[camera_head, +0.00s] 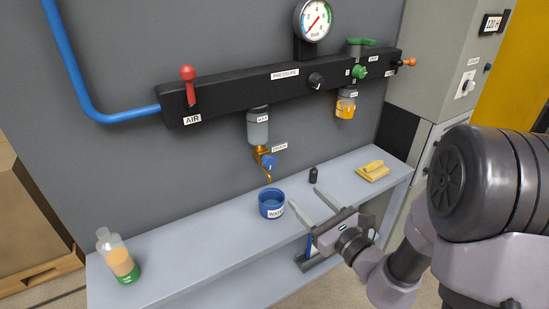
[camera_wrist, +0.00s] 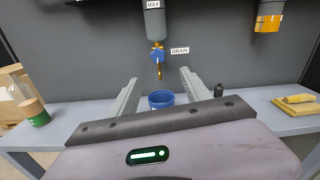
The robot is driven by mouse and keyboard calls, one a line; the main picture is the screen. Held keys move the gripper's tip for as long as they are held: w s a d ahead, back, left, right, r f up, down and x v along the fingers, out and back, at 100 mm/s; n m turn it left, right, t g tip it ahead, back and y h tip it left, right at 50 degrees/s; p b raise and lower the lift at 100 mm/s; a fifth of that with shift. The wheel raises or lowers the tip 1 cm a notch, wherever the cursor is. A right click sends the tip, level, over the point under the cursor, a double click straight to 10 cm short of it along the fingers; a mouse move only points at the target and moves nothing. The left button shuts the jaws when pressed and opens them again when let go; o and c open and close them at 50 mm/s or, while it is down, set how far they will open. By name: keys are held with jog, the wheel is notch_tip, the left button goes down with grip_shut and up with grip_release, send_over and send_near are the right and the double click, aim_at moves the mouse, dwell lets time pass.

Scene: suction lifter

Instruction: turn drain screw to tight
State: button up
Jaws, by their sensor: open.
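The drain screw (camera_head: 268,161) is a small blue knob on a brass fitting under the clear water bowl (camera_head: 258,128), beside a DRAIN label (camera_head: 280,147). It also shows in the wrist view (camera_wrist: 158,54), above and between my fingers. A blue cup (camera_head: 271,204) marked WATER stands on the bench below the brass spout; its rim shows in the wrist view (camera_wrist: 161,100). My gripper (camera_head: 308,204) is open and empty, to the right of the cup and lower than the screw. It touches neither the screw nor the fitting.
The grey bench (camera_head: 200,254) runs below the black manifold (camera_head: 235,98). An oil bottle (camera_head: 118,258) stands at the left. The bench between oil bottle and cup is clear.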

aim_at(271, 163)
jog(key=b+x, duration=0.1)
jog(key=x, duration=0.7)
jog(key=b+x, duration=0.1)
jog(key=x, duration=0.7)
jog(key=shift+a, duration=0.35)
jog(key=shift+c, duration=0.3)
grip_shut()
jog(key=shift+r, duration=0.1)
